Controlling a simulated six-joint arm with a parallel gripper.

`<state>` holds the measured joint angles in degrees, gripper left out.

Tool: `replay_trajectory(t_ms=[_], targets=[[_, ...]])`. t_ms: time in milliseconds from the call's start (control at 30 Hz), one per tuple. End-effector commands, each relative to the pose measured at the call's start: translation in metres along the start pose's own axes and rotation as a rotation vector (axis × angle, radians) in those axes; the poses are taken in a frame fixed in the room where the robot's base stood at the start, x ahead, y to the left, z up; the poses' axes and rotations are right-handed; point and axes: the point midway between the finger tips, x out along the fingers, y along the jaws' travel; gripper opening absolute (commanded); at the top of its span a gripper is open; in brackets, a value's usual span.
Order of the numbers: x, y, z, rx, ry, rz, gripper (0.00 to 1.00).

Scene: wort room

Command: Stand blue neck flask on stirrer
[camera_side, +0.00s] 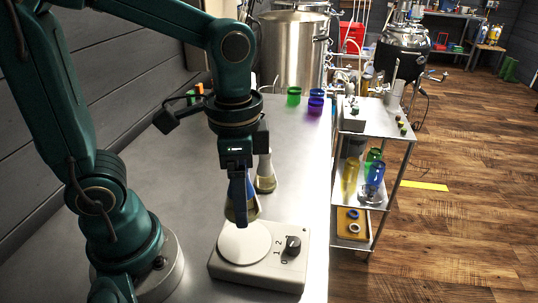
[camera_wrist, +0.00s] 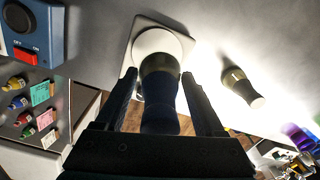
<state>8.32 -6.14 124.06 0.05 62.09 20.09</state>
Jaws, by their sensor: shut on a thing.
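My gripper (camera_side: 240,212) is shut on the blue neck flask (camera_wrist: 160,112), with one finger on each side of it in the wrist view. The flask's neck is dark blue and its lower body holds dark olive liquid. In the side view a finger hides much of the flask (camera_side: 252,206). The stirrer (camera_side: 262,268) is a pale box with a white round plate (camera_side: 243,242) and a black knob (camera_side: 293,244). The plate also shows beyond the flask in the wrist view (camera_wrist: 163,40).
A second flask (camera_side: 265,175) stands on the bench behind my gripper, close by. Green (camera_side: 294,96) and purple (camera_side: 315,105) cups stand farther back near a steel kettle (camera_side: 293,50). A metal cart (camera_side: 375,120) stands right of the bench.

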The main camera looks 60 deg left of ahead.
Motion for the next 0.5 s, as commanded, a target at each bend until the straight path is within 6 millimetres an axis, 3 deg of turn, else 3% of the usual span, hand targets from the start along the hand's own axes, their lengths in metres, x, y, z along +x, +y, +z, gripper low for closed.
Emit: replay_trajectory(t_ms=[167,500], targets=[[-0.002,0.006,0.001,0.028,0.000,0.000,0.03],[0.029,0.006,0.002,0.027,-0.004,0.001,0.03]])
